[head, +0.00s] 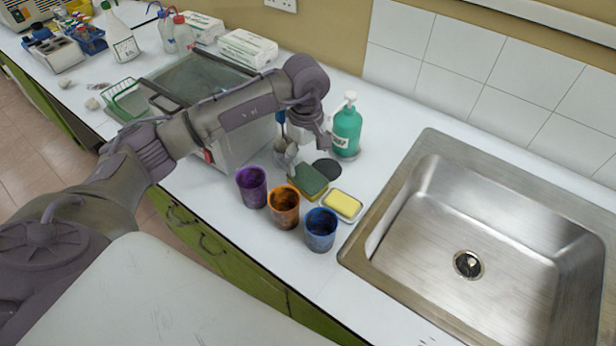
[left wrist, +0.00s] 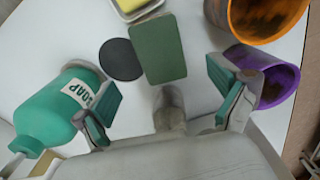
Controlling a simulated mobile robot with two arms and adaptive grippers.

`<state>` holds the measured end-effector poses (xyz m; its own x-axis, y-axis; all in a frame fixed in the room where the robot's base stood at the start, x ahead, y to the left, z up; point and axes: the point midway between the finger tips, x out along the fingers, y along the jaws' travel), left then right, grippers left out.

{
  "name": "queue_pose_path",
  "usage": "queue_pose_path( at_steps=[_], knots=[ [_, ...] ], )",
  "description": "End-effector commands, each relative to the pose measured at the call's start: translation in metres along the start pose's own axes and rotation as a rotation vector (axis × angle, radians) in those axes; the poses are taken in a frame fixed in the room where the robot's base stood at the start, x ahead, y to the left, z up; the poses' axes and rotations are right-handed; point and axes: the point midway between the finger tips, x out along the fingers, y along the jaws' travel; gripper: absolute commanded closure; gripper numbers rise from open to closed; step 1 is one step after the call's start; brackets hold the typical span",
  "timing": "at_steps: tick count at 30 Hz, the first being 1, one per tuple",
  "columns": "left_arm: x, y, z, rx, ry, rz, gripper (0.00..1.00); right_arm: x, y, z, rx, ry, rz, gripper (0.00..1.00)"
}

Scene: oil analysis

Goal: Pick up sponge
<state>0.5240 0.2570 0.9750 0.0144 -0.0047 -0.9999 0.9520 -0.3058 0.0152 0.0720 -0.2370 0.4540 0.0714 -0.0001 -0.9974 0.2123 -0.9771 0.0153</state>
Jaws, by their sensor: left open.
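The sponge (head: 311,180) is a block with a dark green top and a yellowish side, lying on the white counter behind the cups. In the left wrist view the sponge (left wrist: 158,48) shows its green face, ahead of the fingertips and roughly between their lines. My left gripper (head: 289,150) hangs over the counter just behind the sponge, pointing down. In the left wrist view my left gripper (left wrist: 165,100) has its fingers wide apart with nothing between the tips. The sponge looks clear of both fingers. My right gripper does not show.
Purple (head: 251,186), orange (head: 284,208) and blue (head: 320,230) cups stand in front. A yellow block in a white dish (head: 342,205) lies right of the sponge. A green soap bottle (head: 347,131) and dark disc (head: 327,168) are behind; a steel sink (head: 480,230) is right.

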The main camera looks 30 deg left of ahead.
Motion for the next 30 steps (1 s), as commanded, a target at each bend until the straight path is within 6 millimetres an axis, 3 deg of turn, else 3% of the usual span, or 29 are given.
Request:
queue_pose_path(
  at_steps=[9, 14, 18, 26, 30],
  knots=[
    [0.028, -0.001, 0.001, -0.001, -0.002, -0.002, 0.03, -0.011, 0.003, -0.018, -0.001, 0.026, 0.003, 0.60],
    [0.050, -0.003, 0.003, -0.002, -0.004, -0.004, 0.03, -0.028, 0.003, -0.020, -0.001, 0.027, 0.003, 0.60],
    [0.069, -0.002, 0.002, -0.003, -0.001, 0.000, 0.03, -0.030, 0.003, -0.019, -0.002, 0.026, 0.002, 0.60],
    [0.075, -0.001, 0.001, -0.001, 0.000, 0.002, 0.03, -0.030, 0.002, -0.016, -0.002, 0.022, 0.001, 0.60],
    [0.075, -0.001, 0.001, -0.001, 0.000, 0.002, 0.21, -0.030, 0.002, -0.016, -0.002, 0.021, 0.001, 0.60]
  ],
)
